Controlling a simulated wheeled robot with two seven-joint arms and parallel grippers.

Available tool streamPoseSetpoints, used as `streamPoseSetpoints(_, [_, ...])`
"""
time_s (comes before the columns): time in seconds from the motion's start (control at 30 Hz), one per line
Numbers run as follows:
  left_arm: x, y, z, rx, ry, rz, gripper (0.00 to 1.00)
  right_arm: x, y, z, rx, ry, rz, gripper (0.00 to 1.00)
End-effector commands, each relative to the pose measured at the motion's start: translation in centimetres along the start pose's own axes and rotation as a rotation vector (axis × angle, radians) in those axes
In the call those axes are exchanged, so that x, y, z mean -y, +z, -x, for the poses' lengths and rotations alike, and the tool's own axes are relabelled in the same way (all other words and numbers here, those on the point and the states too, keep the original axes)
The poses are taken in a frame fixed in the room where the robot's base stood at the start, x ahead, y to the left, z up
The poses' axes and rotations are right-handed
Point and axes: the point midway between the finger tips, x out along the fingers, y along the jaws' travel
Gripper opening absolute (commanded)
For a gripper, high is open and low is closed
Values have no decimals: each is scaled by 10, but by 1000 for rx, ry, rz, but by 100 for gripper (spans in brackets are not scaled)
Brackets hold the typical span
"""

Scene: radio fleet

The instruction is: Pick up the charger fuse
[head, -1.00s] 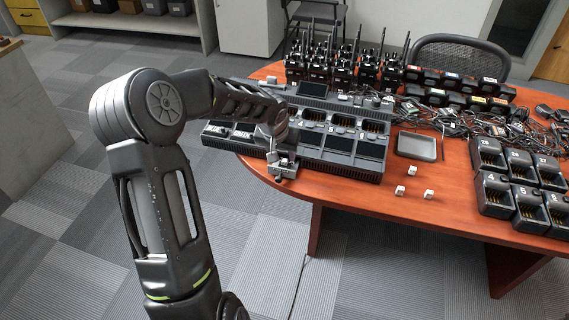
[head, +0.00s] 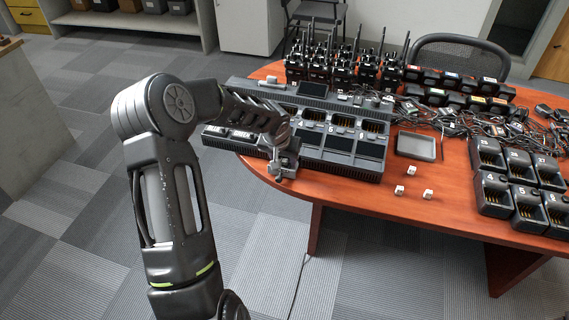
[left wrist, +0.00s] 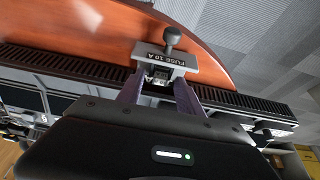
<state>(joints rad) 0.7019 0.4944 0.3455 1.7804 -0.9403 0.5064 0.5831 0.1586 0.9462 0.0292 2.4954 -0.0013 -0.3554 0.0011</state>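A grey plate marked FUSE 10 A (left wrist: 163,60) with a round dark knob (left wrist: 172,37) shows in the left wrist view, at the charger's edge by the table rim. In the head view my left gripper (head: 283,166) is at the front left of the large charger (head: 345,165), and the fuse is too small to make out. My right gripper is in neither view.
The wooden table (head: 440,195) carries several white cubes (head: 427,195), a grey tray (head: 415,147) and black charger cups (head: 512,190). Radios (head: 335,68) with upright antennas stand behind the charger. Tangled cables lie to the right.

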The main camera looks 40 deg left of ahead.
Motion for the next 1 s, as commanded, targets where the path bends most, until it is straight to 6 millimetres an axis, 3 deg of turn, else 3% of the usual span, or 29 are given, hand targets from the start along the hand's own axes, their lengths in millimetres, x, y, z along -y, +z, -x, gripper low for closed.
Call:
streamPoseSetpoints(0.5, [0,0,0,0,0,0,0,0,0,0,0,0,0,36])
streamPoseSetpoints(1.0, [0,-1,1,-1,0,0,0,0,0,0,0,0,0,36])
